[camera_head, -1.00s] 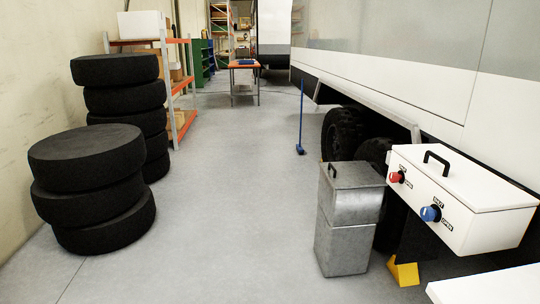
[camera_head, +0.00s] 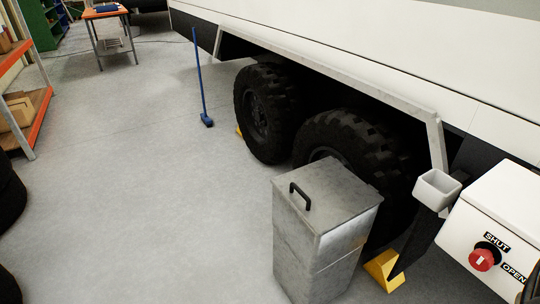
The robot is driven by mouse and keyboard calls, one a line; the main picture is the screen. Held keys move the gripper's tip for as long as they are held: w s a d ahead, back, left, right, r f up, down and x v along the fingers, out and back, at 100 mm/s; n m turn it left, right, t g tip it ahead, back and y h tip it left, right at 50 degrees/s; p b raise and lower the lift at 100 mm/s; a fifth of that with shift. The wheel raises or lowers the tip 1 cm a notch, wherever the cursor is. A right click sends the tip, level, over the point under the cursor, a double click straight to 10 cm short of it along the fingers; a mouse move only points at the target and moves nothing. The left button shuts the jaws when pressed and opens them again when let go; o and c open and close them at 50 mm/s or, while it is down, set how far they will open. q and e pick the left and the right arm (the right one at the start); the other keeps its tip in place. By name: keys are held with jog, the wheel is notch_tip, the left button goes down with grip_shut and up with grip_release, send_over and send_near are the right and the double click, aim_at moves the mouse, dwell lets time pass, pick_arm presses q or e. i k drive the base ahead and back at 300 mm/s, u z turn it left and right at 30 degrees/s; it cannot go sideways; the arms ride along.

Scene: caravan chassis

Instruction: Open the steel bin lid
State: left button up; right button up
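The steel bin (camera_head: 306,256) stands on the floor at the lower middle right, a tall grey metal box. Its lid (camera_head: 334,192) lies flat and closed on top. A black handle (camera_head: 300,196) stands on the lid near its left side. Neither of my grippers is clearly in view. A small dark shape shows at the lower right edge, too cut off to identify.
A white box (camera_head: 497,225) with a red knob (camera_head: 481,259) is right of the bin. Large wheels (camera_head: 262,112) of the caravan stand behind the bin, with a yellow chock (camera_head: 384,270) beside it. A blue broom (camera_head: 204,95) stands further back. Floor left of the bin is clear.

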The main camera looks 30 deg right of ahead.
aim_at(326, 195)
jog(key=i, duration=2.3)
jog(key=z, duration=2.95)
